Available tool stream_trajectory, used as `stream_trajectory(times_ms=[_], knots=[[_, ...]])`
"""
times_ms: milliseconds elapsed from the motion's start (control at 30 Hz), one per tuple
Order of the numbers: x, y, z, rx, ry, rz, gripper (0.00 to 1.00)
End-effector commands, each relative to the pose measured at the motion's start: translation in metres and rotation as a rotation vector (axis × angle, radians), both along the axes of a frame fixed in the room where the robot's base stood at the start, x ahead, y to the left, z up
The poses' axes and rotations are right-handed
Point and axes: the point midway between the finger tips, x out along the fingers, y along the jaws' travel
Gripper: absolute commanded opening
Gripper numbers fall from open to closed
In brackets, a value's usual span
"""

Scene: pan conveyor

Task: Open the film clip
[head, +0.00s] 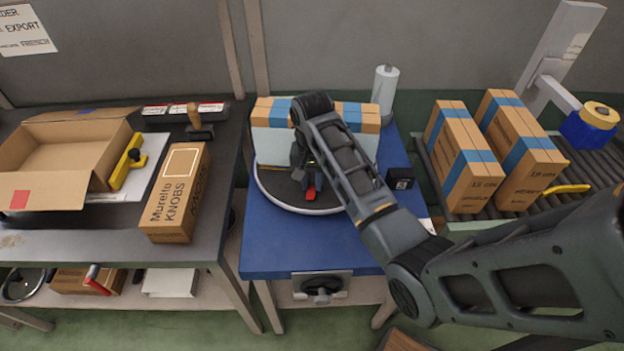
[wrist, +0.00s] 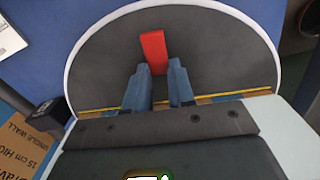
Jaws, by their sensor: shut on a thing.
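The film clip is a small red lever (head: 310,193) at the front of the round turntable (head: 278,201), which stands on a blue table. In the wrist view the red clip (wrist: 153,51) lies against the dark disc, between and just beyond my fingertips. My gripper (head: 306,178) points down at it in front of the wrapped boxes. In the wrist view my two fingers (wrist: 158,82) are shut on the near end of the red clip. The contact itself is partly hidden by the fingers.
Boxes (head: 357,114) with blue tape and pale film stand on the turntable. A white roll (head: 385,90) stands behind it, and a small black block (head: 400,178) is at the right. Taped cartons (head: 463,170) sit on the right conveyor. A KNOBS box (head: 176,194) lies on the left bench.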

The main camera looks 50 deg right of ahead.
Motion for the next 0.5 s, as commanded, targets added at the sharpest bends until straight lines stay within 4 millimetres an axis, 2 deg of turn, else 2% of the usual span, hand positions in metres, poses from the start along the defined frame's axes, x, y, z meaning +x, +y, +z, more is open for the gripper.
stream_trajectory(times_ms=[167, 500], knots=[[0.000, 0.001, 0.000, -0.026, -0.015, 0.001, 0.00], [-0.006, 0.011, 0.004, -0.296, -0.171, 0.003, 0.00]])
